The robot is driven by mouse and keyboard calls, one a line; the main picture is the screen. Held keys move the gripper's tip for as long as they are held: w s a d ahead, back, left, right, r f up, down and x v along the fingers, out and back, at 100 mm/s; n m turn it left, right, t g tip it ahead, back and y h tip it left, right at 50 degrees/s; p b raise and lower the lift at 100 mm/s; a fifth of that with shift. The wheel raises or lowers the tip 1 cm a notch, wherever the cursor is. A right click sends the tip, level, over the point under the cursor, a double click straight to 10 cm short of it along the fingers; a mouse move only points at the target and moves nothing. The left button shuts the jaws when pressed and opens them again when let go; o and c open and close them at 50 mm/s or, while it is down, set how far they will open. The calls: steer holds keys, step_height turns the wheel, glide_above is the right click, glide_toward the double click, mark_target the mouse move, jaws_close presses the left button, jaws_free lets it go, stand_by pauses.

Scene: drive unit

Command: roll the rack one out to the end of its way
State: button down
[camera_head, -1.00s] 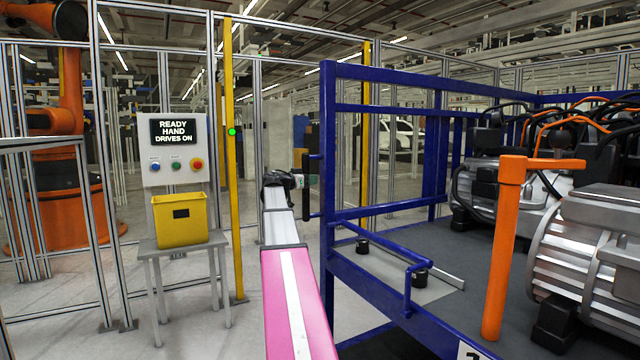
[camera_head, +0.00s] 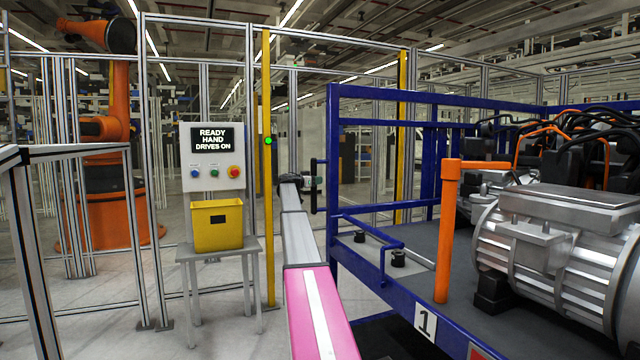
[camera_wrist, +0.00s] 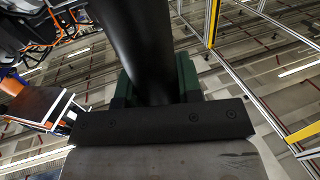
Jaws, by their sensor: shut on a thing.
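The rack (camera_head: 333,140) is a blue frame at the right of the head view, with a "1" label (camera_head: 425,322) on its near edge. Its dark upright handle (camera_head: 316,186) stands at the left end post. My gripper (camera_head: 305,183) is at that handle, at the end of my outstretched arm. In the wrist view my gripper (camera_wrist: 155,85) has green-padded fingers on either side of the thick black handle bar (camera_wrist: 138,40), shut on it. The rack's floor carries grey motor-like drive units (camera_head: 550,240) with orange and black cables. The rack's wheels are not visible.
A yellow bin (camera_head: 218,226) sits on a grey stand (camera_head: 215,254), below a panel (camera_head: 212,157) reading "READY HAND DRIVES ON". A yellow post (camera_head: 267,200) with a green light stands left of my arm. Metal fence frames stand around, with an orange robot (camera_head: 115,190) behind them.

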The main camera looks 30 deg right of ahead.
steer(key=w+d, duration=0.2)
steer(key=w, duration=0.9)
steer(key=shift+w+r, duration=0.3)
steer(key=shift+r, duration=0.05)
steer(key=shift+a, duration=0.1)
steer(key=c, duration=0.8)
jaws_free()
steer(key=shift+f, duration=0.1)
steer(key=shift+s, duration=0.15)
steer(key=shift+s+a+f, duration=0.1)
steer(key=shift+s, duration=0.1)
steer(key=a, duration=0.3)
steer(key=s+a, duration=0.1)
steer(key=a, duration=0.6)
steer(key=shift+s+a, duration=0.25)
steer(key=shift+a, duration=0.05)
